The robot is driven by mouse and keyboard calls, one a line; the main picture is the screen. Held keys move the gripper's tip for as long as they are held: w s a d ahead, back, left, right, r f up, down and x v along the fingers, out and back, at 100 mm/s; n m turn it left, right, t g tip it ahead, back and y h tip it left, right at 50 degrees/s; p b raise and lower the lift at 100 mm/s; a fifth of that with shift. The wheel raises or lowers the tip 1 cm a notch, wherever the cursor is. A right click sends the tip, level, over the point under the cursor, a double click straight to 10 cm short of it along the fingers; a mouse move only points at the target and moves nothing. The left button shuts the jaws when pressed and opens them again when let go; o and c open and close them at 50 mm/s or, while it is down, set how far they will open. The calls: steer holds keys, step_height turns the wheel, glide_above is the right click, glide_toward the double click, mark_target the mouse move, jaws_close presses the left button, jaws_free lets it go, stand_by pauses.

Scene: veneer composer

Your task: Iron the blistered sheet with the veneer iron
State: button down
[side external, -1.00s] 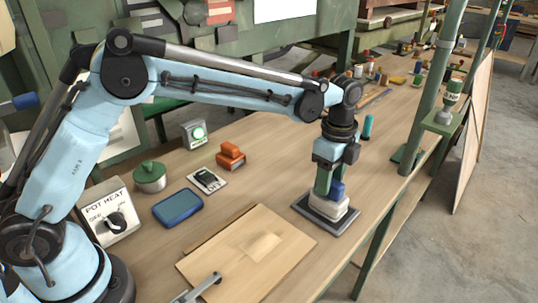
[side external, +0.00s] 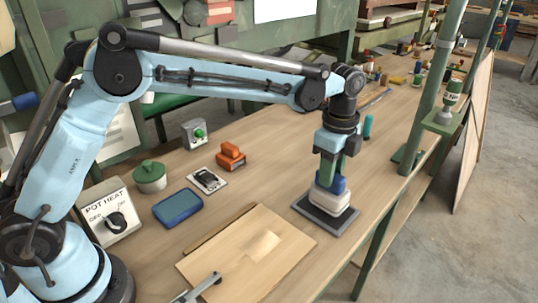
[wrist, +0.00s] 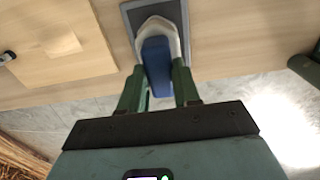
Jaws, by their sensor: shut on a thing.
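The veneer iron has a white body (side external: 330,203) and a blue handle (side external: 337,184). It sits on or just over a dark grey square plate (side external: 312,219); I cannot tell if they touch. My gripper (side external: 329,176) points down with its green fingers shut on the handle. In the wrist view the fingers (wrist: 158,85) flank the blue handle (wrist: 156,62), with the white body (wrist: 157,28) beyond. The blistered sheet (side external: 225,265), pale wood with a lighter patch (side external: 260,245), lies on the bench left of the iron. The sheet also shows in the wrist view (wrist: 85,65).
A metal clamp or lever (side external: 200,287) lies at the sheet's front edge. A blue pad (side external: 178,207), green-lidded pot (side external: 149,177), orange block (side external: 231,156) and POT HEAT box (side external: 110,215) stand to the left. A green post (side external: 432,90) rises at right.

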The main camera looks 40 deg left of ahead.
steer(key=shift+r, duration=2.1)
steer(key=c, duration=1.5)
jaws_free()
jaws_close()
